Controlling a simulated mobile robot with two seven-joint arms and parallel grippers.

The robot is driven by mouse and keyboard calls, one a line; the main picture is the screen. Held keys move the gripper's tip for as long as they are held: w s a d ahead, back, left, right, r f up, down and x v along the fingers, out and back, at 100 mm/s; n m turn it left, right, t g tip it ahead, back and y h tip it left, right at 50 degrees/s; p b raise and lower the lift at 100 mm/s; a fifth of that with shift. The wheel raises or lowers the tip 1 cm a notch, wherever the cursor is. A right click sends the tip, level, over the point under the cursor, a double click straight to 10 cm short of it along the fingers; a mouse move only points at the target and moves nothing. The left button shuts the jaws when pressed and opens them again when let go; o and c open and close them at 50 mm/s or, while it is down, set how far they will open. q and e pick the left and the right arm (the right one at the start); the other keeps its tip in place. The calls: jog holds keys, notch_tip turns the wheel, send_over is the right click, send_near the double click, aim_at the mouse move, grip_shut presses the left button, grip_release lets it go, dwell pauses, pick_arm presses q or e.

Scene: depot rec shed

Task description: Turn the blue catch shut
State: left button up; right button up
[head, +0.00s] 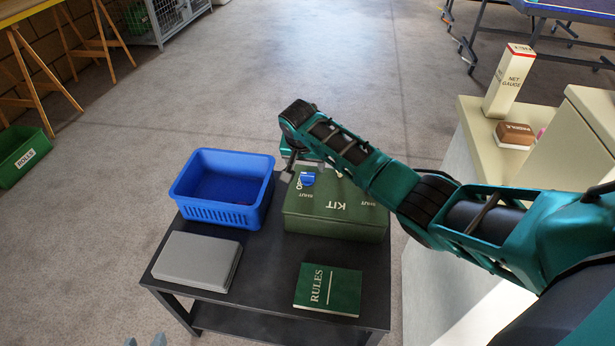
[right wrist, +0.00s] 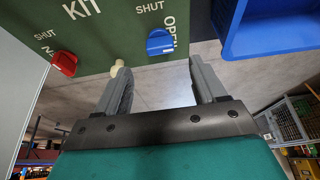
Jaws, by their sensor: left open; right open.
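The green kit box (head: 335,222) stands at the back right of the dark table. The blue catch (head: 308,180) sits on its lid near the far left corner; it also shows in the right wrist view (right wrist: 160,42). It lies between the printed words SHUT and OPEN; I cannot tell exactly which its handle points at. My right gripper (right wrist: 158,68) is open and empty, its fingertips close to the box edge and apart from the blue catch. In the head view the right arm partly hides it. My left gripper (head: 145,340) is open, only its tips showing at the bottom edge.
A red catch (right wrist: 64,62) and a cream knob (right wrist: 117,68) are near the blue catch. A blue crate (head: 215,212) stands left of the box. A grey case (head: 197,261) and a green rules book (head: 328,289) lie in front. A cream cabinet (head: 470,150) stands right.

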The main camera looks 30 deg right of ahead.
aim_at(308, 174)
jog(key=b+x, duration=0.2)
jog(key=x, duration=0.3)
jog(key=shift+a, duration=0.1)
jog(key=shift+w+f, duration=0.2)
jog(key=shift+f, duration=0.15)
jog(key=shift+w+f+b, duration=0.1)
jog(key=shift+f+b, duration=0.2)
jog(key=shift+b, duration=0.15)
jog(key=shift+d, duration=0.2)
jog(key=shift+c, duration=0.5)
jog(key=c, duration=1)
pick_arm(q)
jog(key=f, duration=0.3)
jog(key=shift+d+f, duration=0.1)
jog(key=shift+d, duration=0.1)
pick_arm(e)
jog(key=shift+o, duration=0.2)
